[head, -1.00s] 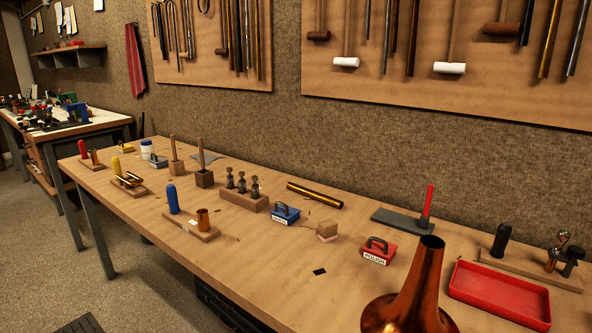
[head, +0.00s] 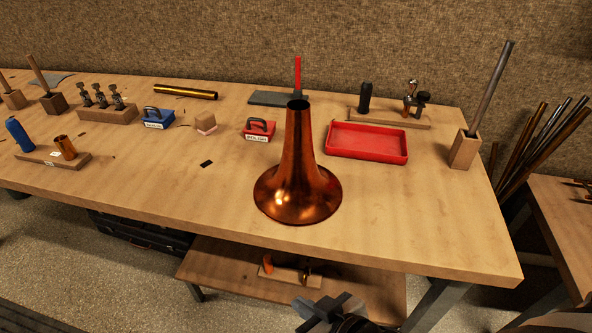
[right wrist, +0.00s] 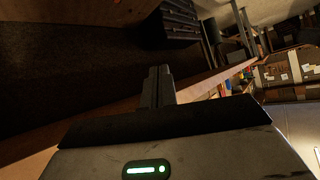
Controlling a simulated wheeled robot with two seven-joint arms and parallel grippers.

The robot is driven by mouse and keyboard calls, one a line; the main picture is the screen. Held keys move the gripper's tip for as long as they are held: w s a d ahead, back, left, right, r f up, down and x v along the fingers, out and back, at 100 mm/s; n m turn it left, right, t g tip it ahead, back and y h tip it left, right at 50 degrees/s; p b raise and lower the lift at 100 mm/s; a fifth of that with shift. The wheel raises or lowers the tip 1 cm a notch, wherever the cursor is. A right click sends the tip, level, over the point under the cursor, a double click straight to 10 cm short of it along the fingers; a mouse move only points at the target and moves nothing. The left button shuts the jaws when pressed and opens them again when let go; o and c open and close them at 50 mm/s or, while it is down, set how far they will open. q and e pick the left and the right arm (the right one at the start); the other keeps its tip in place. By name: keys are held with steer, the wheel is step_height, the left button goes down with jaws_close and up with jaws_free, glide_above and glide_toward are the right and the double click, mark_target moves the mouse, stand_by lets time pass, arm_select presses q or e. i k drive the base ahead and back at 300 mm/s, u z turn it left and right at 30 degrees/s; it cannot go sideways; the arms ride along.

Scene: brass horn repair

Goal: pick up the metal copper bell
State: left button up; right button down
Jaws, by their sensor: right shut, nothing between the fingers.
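The copper bell (head: 298,170) stands upright on the workbench (head: 400,215) in the head view, with its flared mouth down and its narrow end up, near the bench's front edge. My right gripper (head: 325,309) is low at the bottom of the head view, in front of the bench and apart from the bell. In the right wrist view its fingers (right wrist: 158,86) are shut together with nothing between them. The bell does not show in the right wrist view. My left gripper is not in view.
A wooden block with a rod (head: 466,148) stands at the right end. A lower shelf (head: 225,271) sits under the bench. Bare bench top lies left and right of the bell.

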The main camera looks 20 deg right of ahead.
mark_target(297, 191)
steer(key=k, duration=0.5)
steer(key=u, duration=1.2)
steer(key=i, duration=1.1)
steer(key=z, duration=2)
